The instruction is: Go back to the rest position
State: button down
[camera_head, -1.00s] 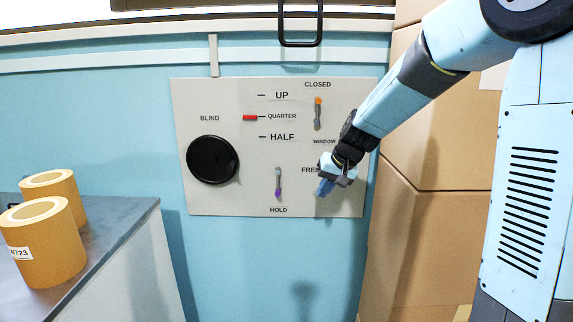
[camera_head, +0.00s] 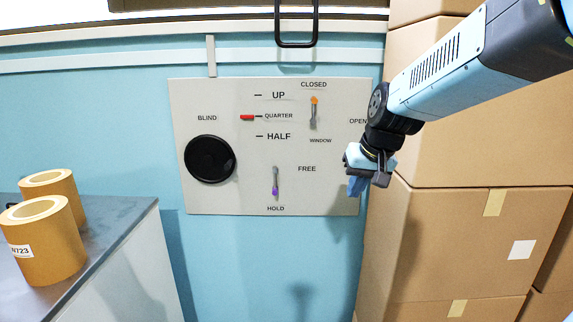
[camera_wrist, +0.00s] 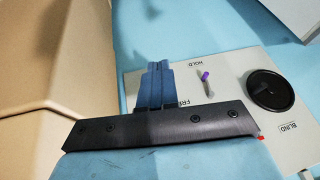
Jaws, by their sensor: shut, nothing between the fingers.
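My gripper (camera_head: 357,184) is shut and empty, in front of the right edge of the control panel (camera_head: 230,190). Its blue fingers lie together in the wrist view (camera_wrist: 158,85). The panel carries a round black blind knob (camera_head: 210,159), a red pointer (camera_head: 247,117) at QUARTER, an orange-tipped window lever (camera_head: 314,112) pointing up at CLOSED, and a purple-tipped lever (camera_head: 275,181) pointing down at HOLD. My gripper appears apart from these controls.
Stacked cardboard boxes (camera_head: 470,235) stand close on the right, behind and below my arm. Two kraft rolls (camera_head: 45,245) stand on a grey-topped counter (camera_head: 115,220) at the left. A black handle (camera_head: 296,44) hangs above the panel. The blue wall below the panel is clear.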

jog(key=s+d+r+h, duration=0.1)
jog(key=s+d, duration=0.3)
jog(key=s, duration=0.4)
jog(key=s+d+t+h, duration=0.1)
jog(key=s+d, duration=0.3)
jog(key=s, duration=0.5)
jog(key=shift+r+m, duration=0.35)
jog(key=shift+m, duration=0.05)
jog(key=shift+s, duration=0.1)
